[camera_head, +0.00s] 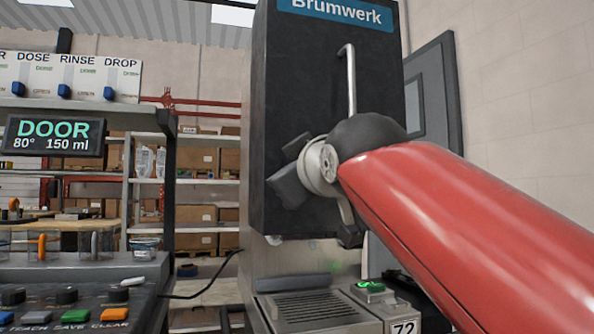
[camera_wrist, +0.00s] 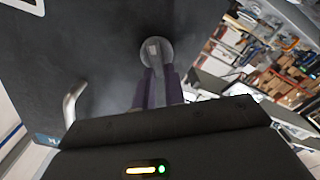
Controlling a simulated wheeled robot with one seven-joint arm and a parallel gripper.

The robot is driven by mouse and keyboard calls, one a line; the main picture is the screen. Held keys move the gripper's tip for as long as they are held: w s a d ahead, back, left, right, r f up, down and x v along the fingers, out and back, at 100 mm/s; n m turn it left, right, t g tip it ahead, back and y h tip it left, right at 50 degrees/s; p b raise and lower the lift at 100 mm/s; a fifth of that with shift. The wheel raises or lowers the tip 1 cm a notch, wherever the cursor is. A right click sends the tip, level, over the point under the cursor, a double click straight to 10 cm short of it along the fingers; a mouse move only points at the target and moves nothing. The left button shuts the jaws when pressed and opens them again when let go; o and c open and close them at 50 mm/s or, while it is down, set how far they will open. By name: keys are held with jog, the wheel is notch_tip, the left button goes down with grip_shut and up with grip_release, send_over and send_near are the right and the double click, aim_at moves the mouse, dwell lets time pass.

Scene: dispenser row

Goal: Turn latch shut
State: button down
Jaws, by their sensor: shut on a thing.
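The dark dispenser (camera_head: 295,90) with the blue "Brumwerk" sign stands in the centre of the head view. Its dark front door (camera_wrist: 75,60) fills the left of the wrist view, with a silver bar handle (camera_head: 350,80). The latch (camera_wrist: 153,48) shows in the wrist view as a round grey disc with a short light lever on it. My gripper (camera_wrist: 158,85) is shut on the latch lever, its dark purplish fingers on either side. In the head view my gripper (camera_head: 285,185) is at the lower part of the door, and the latch cannot be told apart there.
A display (camera_head: 55,137) reads "DOOR 80° 150 ml" at the left. Below it is a console (camera_head: 75,300) with knobs and coloured buttons. A drip grille (camera_head: 305,308) and a green-lit button (camera_head: 370,286) sit under the dispenser. Shelves with boxes stand behind.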

jog(key=n, duration=0.3)
jog(key=f+n+p, duration=0.1)
jog(key=n, duration=0.6)
jog(key=shift+s+a+f+n+p, duration=0.1)
jog(key=shift+a+f+n+p, duration=0.1)
jog(key=shift+a+n+p, duration=0.15)
jog(key=shift+f, duration=0.1)
jog(key=c, duration=1.5)
grip_release()
jog(key=shift+o, duration=0.2)
jog(key=shift+s, duration=0.1)
jog(key=b+v, duration=0.1)
jog(key=v, duration=0.6)
jog(key=shift+s, duration=0.35)
jog(key=shift+d, duration=0.15)
